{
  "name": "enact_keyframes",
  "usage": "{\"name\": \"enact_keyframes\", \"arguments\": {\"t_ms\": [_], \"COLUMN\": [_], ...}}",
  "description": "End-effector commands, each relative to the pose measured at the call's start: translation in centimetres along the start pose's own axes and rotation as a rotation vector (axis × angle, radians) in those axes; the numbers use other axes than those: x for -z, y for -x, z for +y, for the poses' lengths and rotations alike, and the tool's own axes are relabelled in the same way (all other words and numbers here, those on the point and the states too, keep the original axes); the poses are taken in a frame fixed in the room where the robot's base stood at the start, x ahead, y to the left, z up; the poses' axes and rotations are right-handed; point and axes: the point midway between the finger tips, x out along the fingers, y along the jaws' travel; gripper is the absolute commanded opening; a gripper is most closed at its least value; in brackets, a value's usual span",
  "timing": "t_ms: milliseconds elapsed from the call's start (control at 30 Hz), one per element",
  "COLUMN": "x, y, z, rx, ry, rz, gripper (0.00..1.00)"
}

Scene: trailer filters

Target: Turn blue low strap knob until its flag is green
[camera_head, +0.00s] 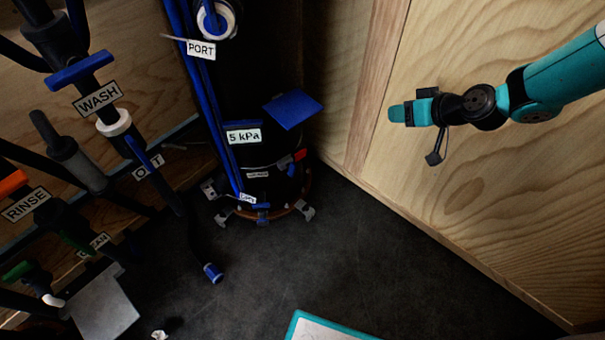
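A dark upright cylinder (262,180) stands on a wheeled base at the back, with blue hoses along its left side. Near its foot is a small white label (247,198), too small to read surely, with a small blue part (262,207) beside it that may be the low strap knob. No green flag shows there; its flag cannot be made out. Higher up, a red piece (299,155) sits at the right end of a strap. My gripper (396,113) is at the upper right, pointing left, well apart from the cylinder. Its finger gap cannot be made out.
A plywood wall (480,150) stands on the right, behind my arm. Labelled hoses and valves, such as WASH (97,98) and RINSE (26,204), crowd the left. A blue plate (292,109) juts from the cylinder. The dark floor (350,260) is mostly clear.

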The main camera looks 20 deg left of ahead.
Motion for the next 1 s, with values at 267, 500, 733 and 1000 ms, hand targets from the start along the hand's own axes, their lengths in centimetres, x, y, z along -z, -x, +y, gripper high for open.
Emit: {"name": "enact_keyframes", "arguments": {"t_ms": [267, 500, 733, 1000], "x": [-7.7, -17.9, -24.2, -24.7], "y": [-13.8, -17.8, -17.4, -18.6], "z": [-4.9, -9.1, -10.8, -11.1], "rx": [0.184, 0.210, 0.182, 0.176], "ry": [0.077, 0.035, -0.017, -0.027], "rz": [0.322, 0.551, 0.646, 0.661], "gripper": [0.38, 0.38, 0.38, 0.38]}}
